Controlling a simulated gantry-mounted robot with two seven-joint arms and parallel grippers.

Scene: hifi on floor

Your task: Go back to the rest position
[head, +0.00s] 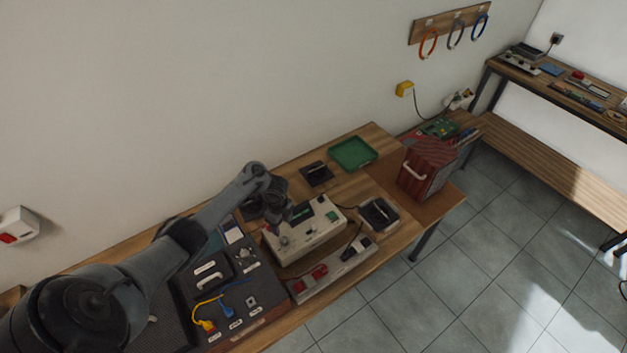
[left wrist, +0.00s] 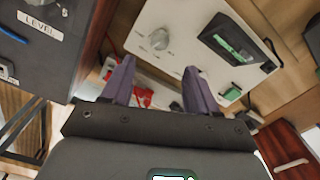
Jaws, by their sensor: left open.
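My left gripper (head: 287,218) hangs above the left part of a cream-coloured device (head: 308,228) on the wooden bench in the head view. In the left wrist view, my left gripper (left wrist: 157,88) has its two purple fingers spread apart with nothing between them. The cream device (left wrist: 185,38) with a round knob and a dark display lies beyond the fingertips. My left arm comes in from the lower left of the head view. My right gripper is in neither view.
A dark panel (head: 207,268) with cables lies left of the device. A strip with red parts (head: 325,275), a black square tray (head: 379,213), a green tray (head: 352,153) and a red box (head: 424,168) stand around it. A wall rises behind the bench.

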